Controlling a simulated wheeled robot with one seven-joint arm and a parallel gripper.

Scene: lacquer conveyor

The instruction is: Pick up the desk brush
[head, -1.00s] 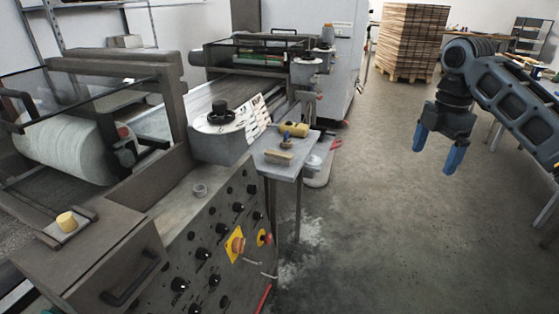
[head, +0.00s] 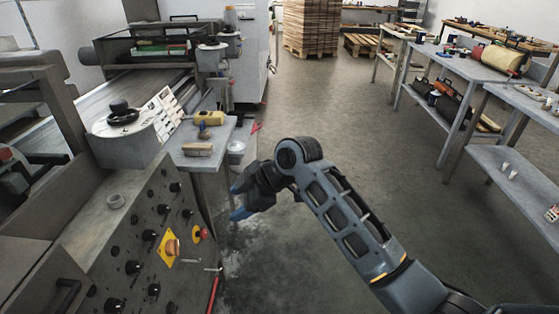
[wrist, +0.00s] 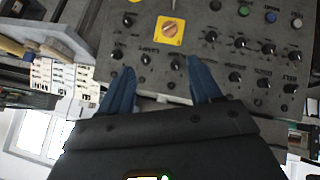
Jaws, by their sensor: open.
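The desk brush (head: 198,150), a small tan block-like piece, lies on the front part of a small grey side table (head: 212,160) beside the machine console. My gripper (head: 240,201) is in front of this table and to the right of it in the picture, near the console's side, apart from the brush. In the wrist view my gripper (wrist: 160,84) has its two blue fingers spread with nothing between them, facing the knob panel. A tan piece (wrist: 12,47) at the left edge of the wrist view may be the brush; I cannot tell.
A yellow object (head: 209,118) lies behind the brush. Open floor (head: 325,110) lies beyond; workbenches (head: 470,65) stand right.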

